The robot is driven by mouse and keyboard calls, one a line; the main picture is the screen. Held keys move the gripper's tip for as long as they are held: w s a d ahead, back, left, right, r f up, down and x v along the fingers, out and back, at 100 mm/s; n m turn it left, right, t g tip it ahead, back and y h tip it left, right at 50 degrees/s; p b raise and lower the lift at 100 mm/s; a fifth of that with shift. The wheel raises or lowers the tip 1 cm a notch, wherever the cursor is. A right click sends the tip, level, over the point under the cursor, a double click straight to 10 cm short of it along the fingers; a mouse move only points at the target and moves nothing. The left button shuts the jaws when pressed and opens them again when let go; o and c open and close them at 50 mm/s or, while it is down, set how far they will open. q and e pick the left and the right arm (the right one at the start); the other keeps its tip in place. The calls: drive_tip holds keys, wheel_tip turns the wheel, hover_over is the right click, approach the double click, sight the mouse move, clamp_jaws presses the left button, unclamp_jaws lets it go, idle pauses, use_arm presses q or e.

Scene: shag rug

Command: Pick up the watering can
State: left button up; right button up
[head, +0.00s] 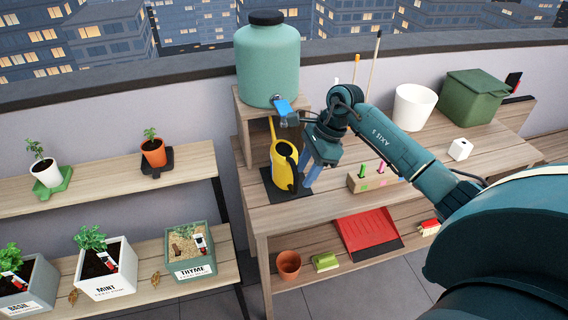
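The yellow watering can (284,178) stands upright on a dark mat (268,186) at the left end of the workbench. Its opening faces up and its thin spout rises at the back, below the teal tank. My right gripper (311,174) is just right of the can, with its blue fingers pointing down beside it. The fingers overlap closely in this view, so their gap and any contact with the can are unclear. My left gripper is not in view.
A teal tank (268,68) with a blue tap (281,105) stands on a wooden stand behind the can. A wooden block (358,184) with small tools sits to the right. Potted plants fill the left shelves. A red dustpan (368,232) lies below.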

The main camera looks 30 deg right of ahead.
drive_tip(key=p+x, duration=0.1)
drive_tip(key=x, duration=0.4)
drive_tip(key=shift+w+d+f, duration=0.1)
drive_tip(key=shift+d, duration=0.05)
drive_tip(key=shift+c, duration=0.3)
clamp_jaws()
idle(0.8)
